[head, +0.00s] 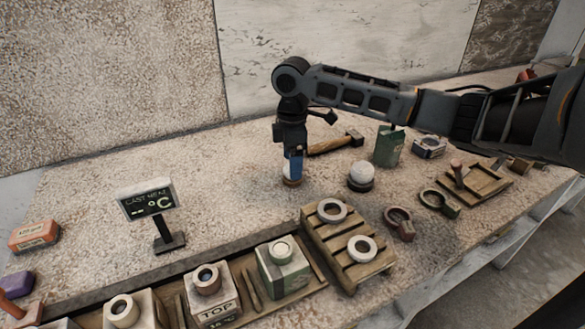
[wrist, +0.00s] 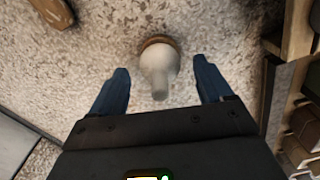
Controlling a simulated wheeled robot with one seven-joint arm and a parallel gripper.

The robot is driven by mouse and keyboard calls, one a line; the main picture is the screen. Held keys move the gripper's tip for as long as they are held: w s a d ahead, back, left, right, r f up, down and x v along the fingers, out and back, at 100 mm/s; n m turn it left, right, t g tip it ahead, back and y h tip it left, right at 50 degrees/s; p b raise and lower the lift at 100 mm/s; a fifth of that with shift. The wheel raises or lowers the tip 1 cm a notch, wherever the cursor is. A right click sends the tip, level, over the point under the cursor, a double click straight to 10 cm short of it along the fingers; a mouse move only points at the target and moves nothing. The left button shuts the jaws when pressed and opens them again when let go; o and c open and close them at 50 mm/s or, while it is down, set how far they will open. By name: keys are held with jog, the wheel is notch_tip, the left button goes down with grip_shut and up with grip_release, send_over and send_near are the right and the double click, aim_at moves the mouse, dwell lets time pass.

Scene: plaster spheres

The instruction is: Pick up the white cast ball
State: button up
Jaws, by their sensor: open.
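My gripper (head: 292,172) points straight down over the stone bench, its blue fingers open. In the wrist view, the fingers (wrist: 162,78) stand apart on either side of a white ball (wrist: 159,58) with a short pale neck toward the camera. The ball sits on a brown ring (wrist: 157,41); gaps show between it and both fingers. In the head view the fingers mostly hide this ball, and the brown ring (head: 292,182) shows below them. A second white ball (head: 362,173) rests on a dark round base to the right.
A hammer (head: 335,145) and a green container (head: 389,146) lie behind and right. A slatted wooden rack (head: 335,222) with pale rings is in front right. A trough with several moulds (head: 211,285) runs along the front. A display sign (head: 149,203) stands left; bench between is clear.

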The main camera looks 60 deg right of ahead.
jog(key=shift+f, duration=0.1)
jog(key=shift+c, duration=0.2)
jog(key=c, duration=1)
jog(key=shift+c, duration=0.4)
